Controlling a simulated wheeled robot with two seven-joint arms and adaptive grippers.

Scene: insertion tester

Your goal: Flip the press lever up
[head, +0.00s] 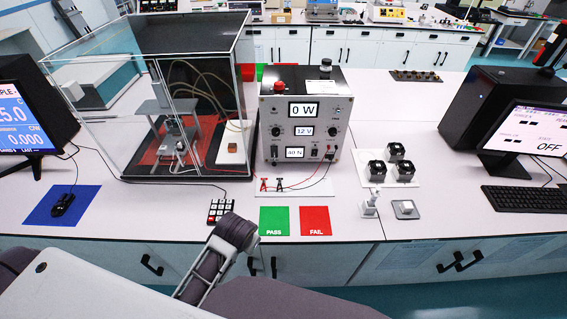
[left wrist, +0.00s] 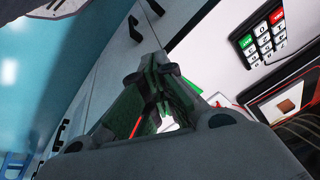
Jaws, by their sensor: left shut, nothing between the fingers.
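The press (head: 160,118) stands inside a clear-walled enclosure (head: 222,105) with a dark top, at the left of the bench in the head view. Its lever is too small and cluttered to make out, so I cannot tell whether it is up or down. My left gripper (left wrist: 160,75) shows in the left wrist view with its dark green-grey fingers together and nothing between them. It is over the bench's front edge, apart from the press. In the head view I see parts of my left arm, but cannot make out the fingertips. My right gripper is not in view.
A keypad (head: 221,211), also in the left wrist view (left wrist: 262,40), lies before the enclosure. A power unit (head: 303,120) stands to its right. Green PASS (head: 274,221) and red FAIL (head: 315,221) mats lie near the front edge. A mouse (head: 63,204) lies left.

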